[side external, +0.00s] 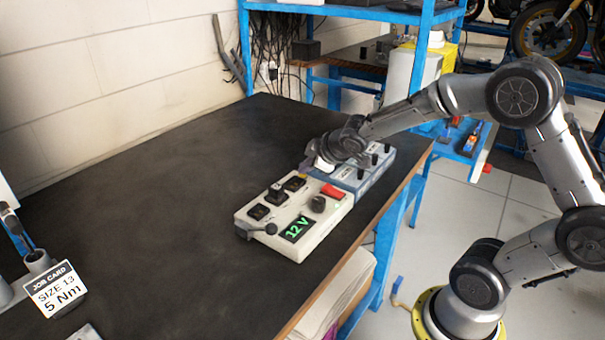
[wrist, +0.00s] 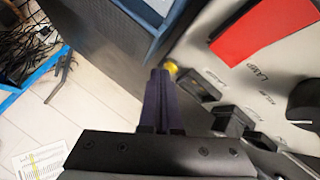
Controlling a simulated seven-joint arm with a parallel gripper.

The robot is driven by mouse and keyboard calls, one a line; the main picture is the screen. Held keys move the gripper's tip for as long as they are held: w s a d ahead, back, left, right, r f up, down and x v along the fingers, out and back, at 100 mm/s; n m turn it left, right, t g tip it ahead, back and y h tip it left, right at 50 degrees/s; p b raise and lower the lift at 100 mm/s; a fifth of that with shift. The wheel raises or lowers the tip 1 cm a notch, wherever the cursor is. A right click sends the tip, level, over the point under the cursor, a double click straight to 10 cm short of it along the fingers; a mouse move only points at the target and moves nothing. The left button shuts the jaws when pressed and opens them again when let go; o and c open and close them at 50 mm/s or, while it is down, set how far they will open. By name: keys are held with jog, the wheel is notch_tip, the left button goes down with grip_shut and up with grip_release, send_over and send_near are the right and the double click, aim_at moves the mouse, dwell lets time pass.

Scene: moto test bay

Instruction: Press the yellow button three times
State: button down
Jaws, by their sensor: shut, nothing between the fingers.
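The yellow button (wrist: 171,68) shows in the wrist view as a small round piece at the edge of the pale control box (wrist: 205,60). In the side view the control box (side external: 325,222) lies on the dark bench, and the button is hidden behind my gripper. My gripper (wrist: 157,76) is shut and empty. Its fingertips are just left of the button in the wrist view, very close to it. I cannot tell whether they touch. In the side view my gripper (side external: 321,166) is over the box's far end.
The box carries a red switch (side external: 333,191), a black knob (side external: 318,204), several black switches and a green "12 V" display (side external: 298,229). A blue box (side external: 372,176) with black knobs adjoins it. A job card (side external: 56,289) stands front left.

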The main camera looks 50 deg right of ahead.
jog(key=shift+r, duration=0.7)
jog(key=shift+r, duration=2.55)
dwell(0.8)
notch_tip(320, 180, up, 4)
jog(key=shift+f, duration=0.1)
dwell(0.6)
